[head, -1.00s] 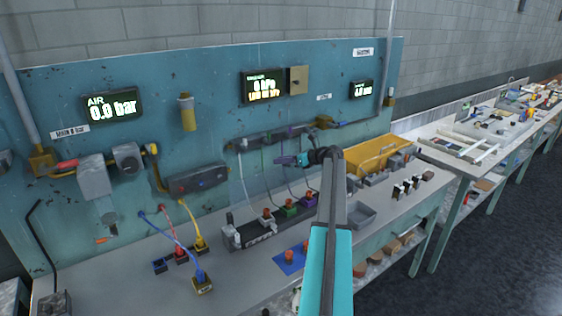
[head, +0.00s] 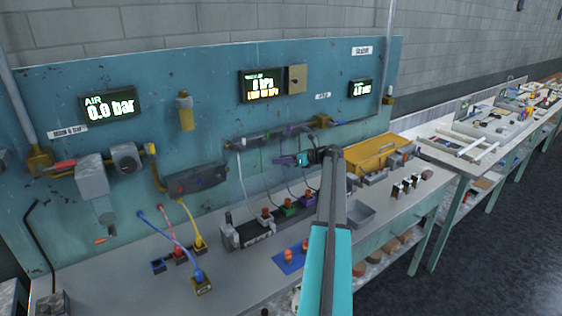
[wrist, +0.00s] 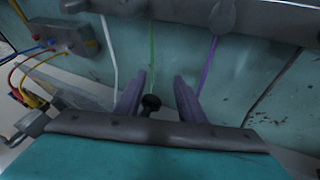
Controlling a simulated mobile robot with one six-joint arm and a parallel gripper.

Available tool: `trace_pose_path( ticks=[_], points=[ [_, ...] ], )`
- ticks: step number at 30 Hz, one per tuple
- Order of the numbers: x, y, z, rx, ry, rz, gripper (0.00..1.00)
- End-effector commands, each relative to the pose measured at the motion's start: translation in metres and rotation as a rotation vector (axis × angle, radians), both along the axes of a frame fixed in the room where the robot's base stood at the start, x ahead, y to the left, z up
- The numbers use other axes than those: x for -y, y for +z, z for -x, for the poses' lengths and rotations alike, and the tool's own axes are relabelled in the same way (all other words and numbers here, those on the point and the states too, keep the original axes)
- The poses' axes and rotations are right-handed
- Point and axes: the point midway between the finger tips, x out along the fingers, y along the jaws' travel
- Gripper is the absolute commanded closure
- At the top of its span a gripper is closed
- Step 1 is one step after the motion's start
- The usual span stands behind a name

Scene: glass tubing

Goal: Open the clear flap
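My gripper (head: 280,160) is at the back panel, in front of the thin tubes below the grey rail. In the wrist view its two purple fingers (wrist: 162,85) are apart, so it is open. A black knob (wrist: 151,102) sits between the fingers, with visible gaps on both sides. A faint see-through sheet (wrist: 75,88), which looks like the clear flap, shows left of the fingers in the wrist view. Its edges are hard to make out, and I cannot tell whether the knob belongs to it. The flap cannot be made out in the head view.
White, green and purple tubes hang behind the fingers from the grey rail (head: 270,138). Below stands a grey block with coloured fittings (head: 245,235). Red, blue and yellow hoses (head: 180,230) lie left. A yellow bin (head: 378,155) and a grey tray (head: 358,215) stand right.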

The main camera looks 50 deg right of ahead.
Motion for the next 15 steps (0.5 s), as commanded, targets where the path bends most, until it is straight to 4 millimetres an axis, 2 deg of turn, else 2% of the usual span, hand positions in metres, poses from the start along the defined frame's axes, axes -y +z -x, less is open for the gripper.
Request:
trace_pose_path(
  ticks=[1,2,15],
  points=[
    [0.001,-0.007,0.002,-0.012,-0.004,-0.002,0.6],
    [0.001,-0.006,0.002,-0.012,-0.003,-0.002,0.6],
    [0.006,0.02,0.004,-0.006,-0.001,0.001,0.6]
  ],
)
